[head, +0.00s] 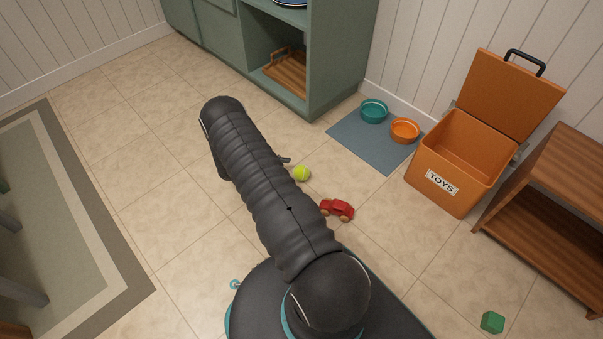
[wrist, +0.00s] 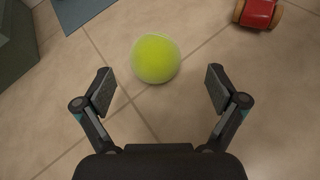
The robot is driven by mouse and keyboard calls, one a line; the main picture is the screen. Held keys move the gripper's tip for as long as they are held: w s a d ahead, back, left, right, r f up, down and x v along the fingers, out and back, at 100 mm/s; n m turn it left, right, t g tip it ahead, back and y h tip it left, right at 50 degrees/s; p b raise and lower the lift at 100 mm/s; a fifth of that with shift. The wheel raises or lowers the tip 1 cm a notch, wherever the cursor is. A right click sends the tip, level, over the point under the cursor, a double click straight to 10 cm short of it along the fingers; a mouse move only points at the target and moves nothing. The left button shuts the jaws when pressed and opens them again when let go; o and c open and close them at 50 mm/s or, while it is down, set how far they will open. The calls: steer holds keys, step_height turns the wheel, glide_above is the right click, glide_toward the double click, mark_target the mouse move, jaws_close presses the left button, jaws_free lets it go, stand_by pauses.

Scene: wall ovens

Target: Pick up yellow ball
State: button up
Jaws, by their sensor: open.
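The yellow ball (head: 301,174) lies on the tiled floor, just right of my arm in the head view. In the wrist view the ball (wrist: 155,58) is whole and unblocked, ahead of my gripper (wrist: 158,88) and roughly centred between its two fingers. The fingers are spread wide and empty. The ball appears beyond the fingertips, with no finger touching it. In the head view my arm hides most of the gripper; only a small dark part shows beside the ball.
A red toy car (head: 337,209) lies near the ball. A blue mat (head: 369,146) holds a teal bowl (head: 374,111) and an orange bowl (head: 404,130). An open orange toy box (head: 449,180) stands right, beside a wooden shelf (head: 545,215). A green block (head: 492,322) lies lower right.

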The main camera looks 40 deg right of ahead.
mark_target(294, 172)
steer(key=x, duration=0.5)
steer(key=shift+w+d+f, duration=0.15)
steer(key=shift+w+f, duration=0.2)
steer(key=c, duration=1.2)
steer(key=shift+r, duration=0.1)
